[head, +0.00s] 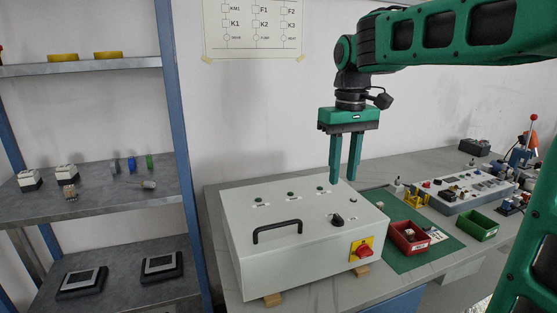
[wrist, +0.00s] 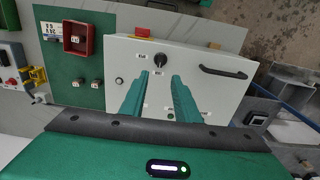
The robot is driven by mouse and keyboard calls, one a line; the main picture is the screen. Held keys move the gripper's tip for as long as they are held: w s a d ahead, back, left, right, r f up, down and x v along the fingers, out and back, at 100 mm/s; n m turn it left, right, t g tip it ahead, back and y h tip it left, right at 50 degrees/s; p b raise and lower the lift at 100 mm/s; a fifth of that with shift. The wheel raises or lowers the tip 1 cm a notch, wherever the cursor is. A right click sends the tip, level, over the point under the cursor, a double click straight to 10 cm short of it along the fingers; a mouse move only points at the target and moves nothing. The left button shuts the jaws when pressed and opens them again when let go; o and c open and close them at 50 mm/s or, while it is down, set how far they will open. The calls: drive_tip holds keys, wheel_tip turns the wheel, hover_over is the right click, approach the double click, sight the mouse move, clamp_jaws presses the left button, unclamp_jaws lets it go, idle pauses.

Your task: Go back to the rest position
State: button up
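My gripper (head: 344,183) hangs pointing down above the back right part of a light grey control box (head: 275,222) in the head view. Its two green fingers stand a little apart with a narrow gap and nothing visible between them. In the wrist view the fingers (wrist: 158,82) reach over the box's top panel (wrist: 205,95), near its black rotary knob (wrist: 160,60). The fingertips look clear of the panel, though the exact height is hard to tell.
The box has a black handle (head: 277,230) and a red emergency stop (head: 364,251). Right of it, a green mat (head: 403,262) bears a red bin (head: 408,237); a green bin (head: 477,225) and a control panel (head: 465,190) stand beyond. A shelf (head: 100,208) with small parts is at left.

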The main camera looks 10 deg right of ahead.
drive_tip(key=s+d+f+m, duration=0.4)
drive_tip(key=s+f, duration=0.4)
drive_tip(key=s, duration=0.5)
drive_tip(key=s+d+f+m, duration=0.3)
drive_tip(key=s+d+f, duration=0.4)
drive_tip(key=s, duration=0.6)
drive_tip(key=shift+f+m, duration=0.4)
drive_tip(key=shift+f, duration=0.15)
drive_tip(key=shift+w, duration=0.1)
drive_tip(key=shift+w+f, duration=0.2)
drive_tip(key=shift+w, duration=0.4)
drive_tip(key=shift+o, duration=0.3)
